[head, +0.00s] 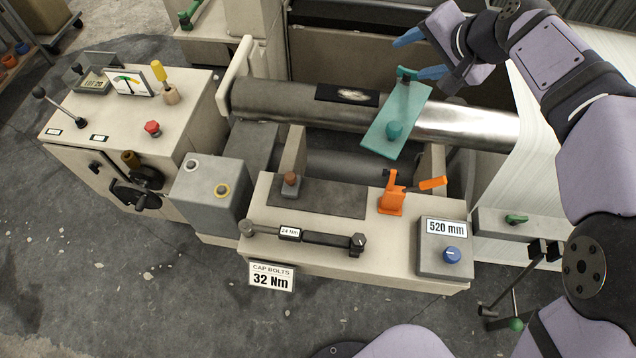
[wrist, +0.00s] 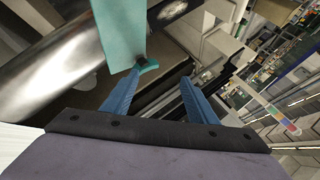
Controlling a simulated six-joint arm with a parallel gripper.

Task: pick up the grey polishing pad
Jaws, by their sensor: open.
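A small grey block with a brown knob on top (head: 291,186) stands on a dark grey mat on the front beige bench; it looks like the grey polishing pad, though I cannot be sure. It appears upright, and nothing holds it. My gripper (head: 420,55) is open and empty, up at the back right above the big metal roller, well away from the block. In the wrist view my gripper (wrist: 164,76) shows two spread blue fingers, the left one close to the green handle of a teal plate. I cannot tell whether they touch. I cannot make out the block in the wrist view.
The teal plate (head: 399,122) leans across the roller (head: 280,103), which bears a dark patch (head: 347,95). The bench carries an orange clamp (head: 393,195), a torque wrench (head: 305,234) and a grey box marked 520 mm (head: 444,248). The dark mat (head: 340,199) is clear right of the block.

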